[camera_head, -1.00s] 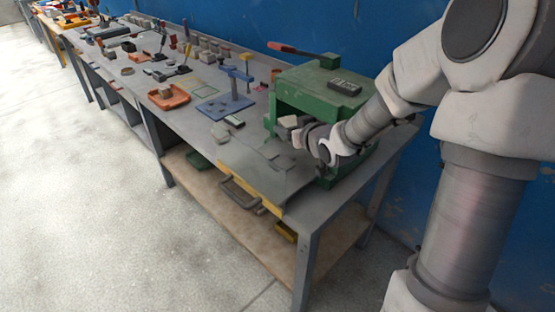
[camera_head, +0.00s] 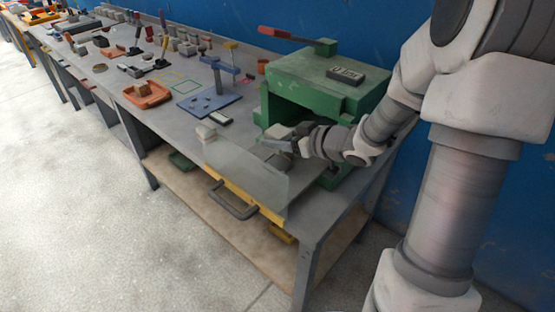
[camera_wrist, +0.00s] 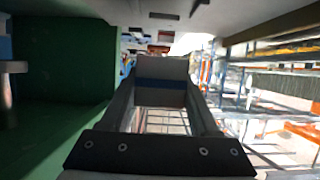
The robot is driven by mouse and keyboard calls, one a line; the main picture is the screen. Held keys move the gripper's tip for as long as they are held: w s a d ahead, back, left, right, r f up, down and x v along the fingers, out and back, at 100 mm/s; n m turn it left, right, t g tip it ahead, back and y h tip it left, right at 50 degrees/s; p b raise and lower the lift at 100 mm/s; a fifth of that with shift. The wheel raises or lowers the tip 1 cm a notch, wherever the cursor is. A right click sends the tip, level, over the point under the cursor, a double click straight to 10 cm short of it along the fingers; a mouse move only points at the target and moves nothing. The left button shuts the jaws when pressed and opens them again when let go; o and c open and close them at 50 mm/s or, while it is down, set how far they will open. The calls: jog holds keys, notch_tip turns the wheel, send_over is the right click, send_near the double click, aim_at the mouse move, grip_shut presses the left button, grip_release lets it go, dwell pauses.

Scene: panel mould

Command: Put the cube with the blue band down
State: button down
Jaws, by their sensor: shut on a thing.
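My gripper (camera_head: 284,141) is at the front of the green press-like housing, above the near end of the bench. In the wrist view its two fingers (camera_wrist: 162,100) are shut on a grey cube with a dark blue band (camera_wrist: 162,72). In the head view a pale grey block (camera_head: 278,131) shows at the fingertips; I cannot make out a band on it there. The cube is held at the housing's open side. Whether its underside touches anything is hidden.
The green housing (camera_head: 325,80) rises close around my gripper. A clear panel (camera_head: 245,168) stands in front, by a yellow edge with a dark handle (camera_head: 232,203). A blue stand (camera_head: 210,104) and orange tray (camera_head: 147,95) are further back.

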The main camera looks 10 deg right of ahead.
aim_at(278, 164)
jog(key=shift+f+b, duration=0.75)
jog(key=shift+f, duration=2)
jog(key=shift+f, duration=0.2)
jog(key=shift+c, duration=0.6)
grip_release()
jog(key=shift+r, duration=0.1)
jog(key=shift+r, duration=0.2)
jog(key=p+v, duration=0.2)
jog(key=v, duration=1)
jog(key=shift+f+p, duration=0.2)
jog(key=shift+p, duration=0.15)
